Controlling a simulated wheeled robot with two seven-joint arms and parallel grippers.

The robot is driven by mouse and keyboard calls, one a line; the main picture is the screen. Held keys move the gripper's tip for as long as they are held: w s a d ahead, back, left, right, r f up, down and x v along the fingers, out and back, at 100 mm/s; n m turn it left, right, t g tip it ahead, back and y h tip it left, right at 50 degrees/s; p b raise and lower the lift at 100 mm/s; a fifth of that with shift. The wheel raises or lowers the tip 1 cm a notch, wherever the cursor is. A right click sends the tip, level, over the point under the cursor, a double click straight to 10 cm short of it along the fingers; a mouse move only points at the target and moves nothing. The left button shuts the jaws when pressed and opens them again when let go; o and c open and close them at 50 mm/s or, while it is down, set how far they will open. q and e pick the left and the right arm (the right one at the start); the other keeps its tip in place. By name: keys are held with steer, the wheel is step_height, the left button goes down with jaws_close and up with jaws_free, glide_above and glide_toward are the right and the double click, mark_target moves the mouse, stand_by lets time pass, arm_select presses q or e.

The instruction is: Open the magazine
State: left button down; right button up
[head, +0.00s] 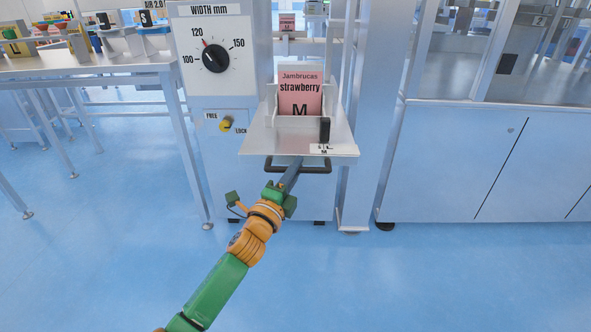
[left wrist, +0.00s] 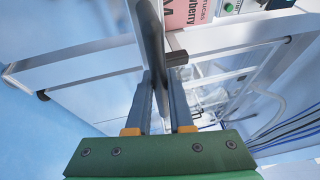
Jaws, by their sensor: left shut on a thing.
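The magazine (head: 260,140) is a pale metal tray on the front of the machine. It stands out toward me and holds upright pink pouches (head: 300,92) marked "Jambrucas strawberry M". A dark bar handle (head: 318,171) runs under its front edge. My left gripper (head: 291,172) reaches up from below and is shut on this handle, left of its middle. In the left wrist view the dark handle (left wrist: 150,35) runs between the two fingers of my left gripper (left wrist: 163,82). The fingers hide part of it. My right gripper is not in view.
A width dial (head: 215,58) and a yellow FREE/LOCK knob (head: 226,123) are on the panel left of the magazine. A metal post (head: 372,120) stands close on the right, beside a white cabinet (head: 460,160). A table (head: 90,67) is at the left. The blue floor in front is clear.

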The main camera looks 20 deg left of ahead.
arm_select(q)
steer(key=c, duration=0.8)
jaws_free()
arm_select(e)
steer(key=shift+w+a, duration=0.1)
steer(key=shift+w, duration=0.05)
arm_select(q)
steer(key=p+v, duration=0.1)
steer(key=v, duration=0.6)
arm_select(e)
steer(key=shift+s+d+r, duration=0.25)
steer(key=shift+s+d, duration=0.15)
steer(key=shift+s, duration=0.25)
arm_select(q)
steer(key=shift+s, duration=0.1)
